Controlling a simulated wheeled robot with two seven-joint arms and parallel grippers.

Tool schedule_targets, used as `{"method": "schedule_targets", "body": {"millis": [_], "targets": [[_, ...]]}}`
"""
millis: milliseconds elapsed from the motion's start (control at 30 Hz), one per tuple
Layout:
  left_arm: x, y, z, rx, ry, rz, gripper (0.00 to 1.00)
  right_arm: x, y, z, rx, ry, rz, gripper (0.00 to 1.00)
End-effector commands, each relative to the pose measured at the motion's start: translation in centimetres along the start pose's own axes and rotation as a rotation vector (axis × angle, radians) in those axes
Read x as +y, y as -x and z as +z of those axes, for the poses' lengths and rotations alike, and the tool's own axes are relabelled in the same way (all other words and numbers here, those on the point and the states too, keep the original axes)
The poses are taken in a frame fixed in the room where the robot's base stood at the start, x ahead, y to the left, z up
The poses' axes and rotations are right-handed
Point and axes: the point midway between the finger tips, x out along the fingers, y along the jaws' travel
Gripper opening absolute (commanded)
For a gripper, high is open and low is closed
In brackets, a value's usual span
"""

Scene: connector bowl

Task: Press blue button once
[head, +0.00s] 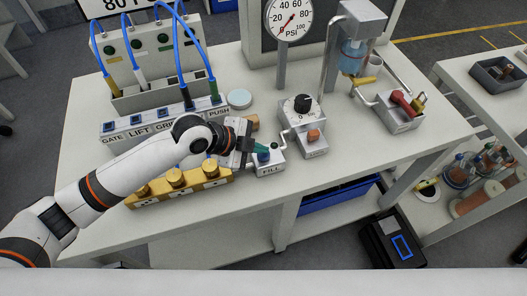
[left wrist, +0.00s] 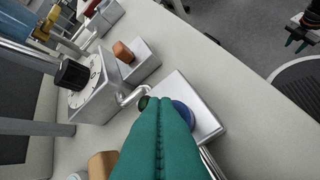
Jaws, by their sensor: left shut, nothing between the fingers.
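The blue button (head: 263,157) sits on top of a small light box labelled FILL (head: 270,168) near the table's front edge. In the left wrist view the blue button (left wrist: 187,113) shows partly, its near side hidden by my green fingers. My left gripper (head: 261,148) is shut and empty, with its fingertips over the box, right by the button. Whether they touch the button, I cannot tell. My right gripper (left wrist: 297,42) appears small at the top right of the left wrist view, its green fingertips apart.
A box with an orange button (head: 313,135) and a black dial (head: 302,104) stand just right of the FILL box.

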Motion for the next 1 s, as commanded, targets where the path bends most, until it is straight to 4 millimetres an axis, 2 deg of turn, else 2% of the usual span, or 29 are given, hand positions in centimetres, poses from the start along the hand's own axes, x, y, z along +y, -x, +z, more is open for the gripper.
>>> {"method": "schedule_targets", "body": {"millis": [1000], "targets": [[-0.57,-0.76,-0.57,0.000,0.001,-0.001,0.00,-0.17,-0.58,-0.08,0.000,0.000,-0.002,0.36]]}}
